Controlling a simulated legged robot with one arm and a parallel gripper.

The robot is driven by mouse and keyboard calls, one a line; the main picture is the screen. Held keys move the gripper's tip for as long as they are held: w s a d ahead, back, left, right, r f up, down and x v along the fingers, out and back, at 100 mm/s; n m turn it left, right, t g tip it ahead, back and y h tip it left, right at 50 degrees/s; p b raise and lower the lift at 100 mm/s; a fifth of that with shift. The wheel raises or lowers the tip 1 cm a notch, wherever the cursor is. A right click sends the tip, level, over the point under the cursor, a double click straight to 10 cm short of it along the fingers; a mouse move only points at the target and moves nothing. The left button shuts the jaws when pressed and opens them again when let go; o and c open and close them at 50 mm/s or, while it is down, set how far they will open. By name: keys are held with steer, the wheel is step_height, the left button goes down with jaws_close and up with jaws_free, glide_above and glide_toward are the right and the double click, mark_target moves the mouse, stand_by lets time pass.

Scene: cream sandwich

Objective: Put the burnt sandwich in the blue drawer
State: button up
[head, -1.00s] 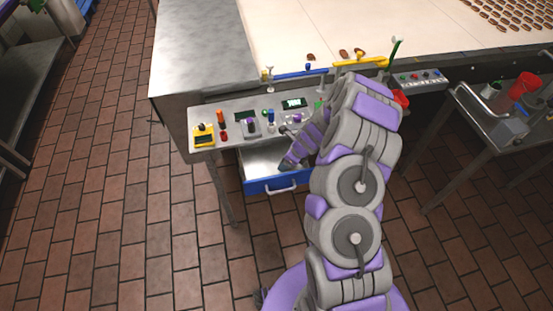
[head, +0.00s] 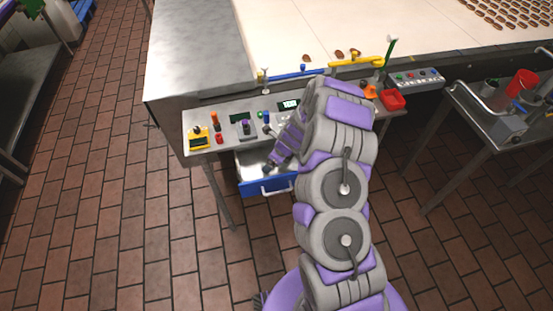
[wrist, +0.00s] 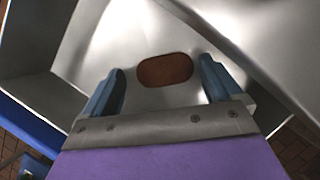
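The blue drawer (head: 266,187) is pulled open below the control panel, with a bare metal inside. It also shows in the wrist view, with its blue front (wrist: 32,128) at the lower left. A dark brown oval sandwich (wrist: 165,70) lies on the drawer's metal floor in the wrist view. My gripper (wrist: 162,67) is open, its two blue fingers apart on either side of the sandwich, with a gap at each side. In the head view my gripper (head: 271,166) reaches down into the drawer; the sandwich cannot be made out there.
The control panel (head: 225,130) with knobs and levers sits just above the drawer. Behind it is a pale conveyor (head: 400,30) with a few brown sandwiches (head: 340,54) near its front edge. A red tray (head: 393,99) is right of my arm. A metal cart (head: 490,120) stands at right.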

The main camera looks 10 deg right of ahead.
steer(key=a, duration=0.2)
steer(key=shift+a, duration=0.35)
steer(key=shift+d, duration=1.25)
steer(key=shift+a, duration=0.9)
steer(key=shift+d, duration=0.5)
steer(key=shift+d+r, duration=0.1)
steer(key=shift+r, duration=0.15)
steer(key=p+v, duration=0.3)
steer(key=v, duration=0.9)
steer(key=s+a+r+n+g, duration=0.1)
steer(key=s+a+r+n, duration=0.4)
steer(key=s+r+n, duration=0.3)
steer(key=s+a+r+n+g, duration=0.1)
steer(key=s+a+r+n, duration=0.4)
steer(key=r, duration=0.4)
steer(key=s+d+r+n+g+h, duration=0.1)
steer(key=s+r+n, duration=0.2)
steer(key=s, duration=0.6)
steer(key=s+d+r+n+g+h, duration=0.1)
steer(key=s+d+r+n, duration=0.1)
steer(key=s+n, duration=0.4)
steer(key=s+d+r+n+g+h, duration=0.1)
steer(key=s+r+n, duration=0.3)
steer(key=s, duration=0.7)
steer(key=shift+s+d+r+n, duration=0.25)
steer(key=shift+s+d+n, duration=0.1)
steer(key=shift+d+n, duration=0.2)
